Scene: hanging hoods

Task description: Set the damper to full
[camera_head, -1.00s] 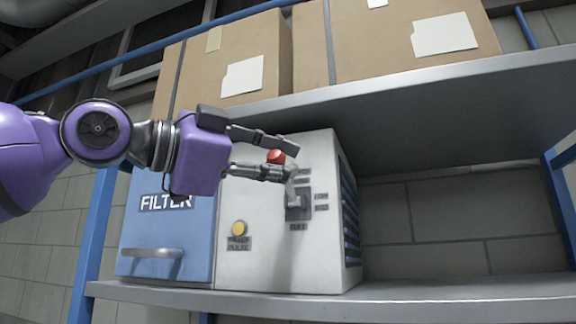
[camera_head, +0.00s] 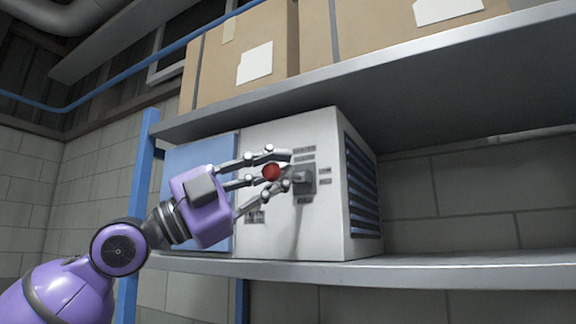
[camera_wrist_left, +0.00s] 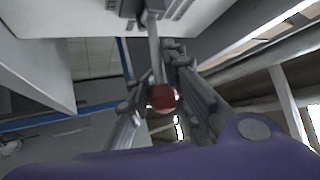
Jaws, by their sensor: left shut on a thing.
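The damper lever has a red ball knob (camera_head: 271,172) and sticks out from a small dark plate (camera_head: 304,181) on the white front of the unit. Small labels surround the plate; the one below it reads FULL in the earlier head view. My left gripper (camera_head: 284,172) reaches in from the left with its fingers around the knob, shut on the lever. In the left wrist view the red knob (camera_wrist_left: 163,97) sits between the fingers, its shaft running up to the panel. The fingers partly hide the shaft in the head view. My right gripper is not in view.
The unit stands on a grey metal shelf (camera_head: 440,272) under an upper shelf (camera_head: 420,62) holding cardboard boxes (camera_head: 375,35). A blue filter door (camera_head: 196,155) lies left, partly behind my gripper. Side vents (camera_head: 363,190) face right. The shelf right of the unit is empty.

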